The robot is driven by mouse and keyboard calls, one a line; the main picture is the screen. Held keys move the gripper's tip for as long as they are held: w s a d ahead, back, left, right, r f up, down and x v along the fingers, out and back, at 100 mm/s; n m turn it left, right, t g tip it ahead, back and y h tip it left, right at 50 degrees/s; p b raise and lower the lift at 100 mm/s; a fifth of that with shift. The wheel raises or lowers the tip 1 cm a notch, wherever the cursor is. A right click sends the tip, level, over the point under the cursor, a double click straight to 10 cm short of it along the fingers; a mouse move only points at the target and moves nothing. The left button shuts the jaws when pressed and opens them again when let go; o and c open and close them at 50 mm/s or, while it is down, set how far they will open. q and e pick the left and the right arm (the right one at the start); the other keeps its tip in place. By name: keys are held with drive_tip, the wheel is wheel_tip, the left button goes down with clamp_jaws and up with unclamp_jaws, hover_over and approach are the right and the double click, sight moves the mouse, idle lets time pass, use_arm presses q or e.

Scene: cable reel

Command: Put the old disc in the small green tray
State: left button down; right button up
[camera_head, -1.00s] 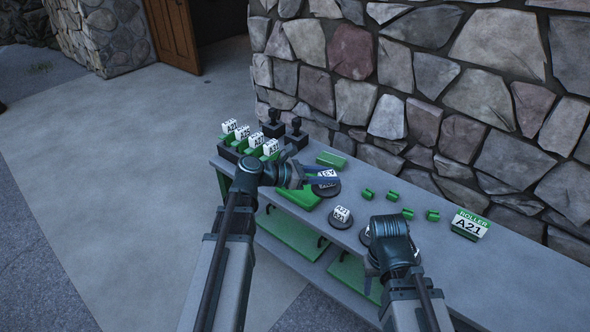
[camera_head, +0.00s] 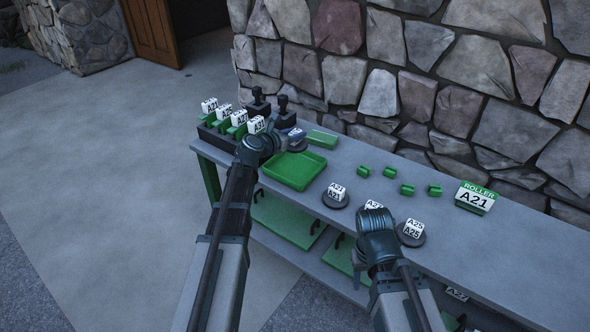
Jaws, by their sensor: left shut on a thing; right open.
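My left gripper (camera_head: 284,138) is shut at the back left of the bench. A dark round disc (camera_head: 298,147) with a small pale label is at its fingertips, and the gripper partly hides it. A small green tray-like piece (camera_head: 323,139) lies just right of the disc. A larger shallow open green tray (camera_head: 296,171) lies in front and looks empty. My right gripper (camera_head: 362,258) is open near the bench's front edge, mostly hidden by its own arm.
Labelled discs lie on the bench, one marked A21 (camera_head: 335,196) and one A25 (camera_head: 411,234). Several small green holders (camera_head: 390,172) and a ROLLER A21 sign (camera_head: 475,197) stand further right. Black stands (camera_head: 283,113) and a rack of labelled cards (camera_head: 238,122) fill the left end.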

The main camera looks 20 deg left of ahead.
use_arm(q)
drive_tip(key=shift+f+b, duration=5.1)
drive_tip(key=shift+r, duration=0.15)
drive_tip(key=c, duration=0.5)
unclamp_jaws()
drive_tip(key=shift+r, duration=0.1)
drive_tip(key=p+v, duration=0.3)
drive_tip(key=v, duration=0.9)
drive_tip(key=shift+p, duration=0.4)
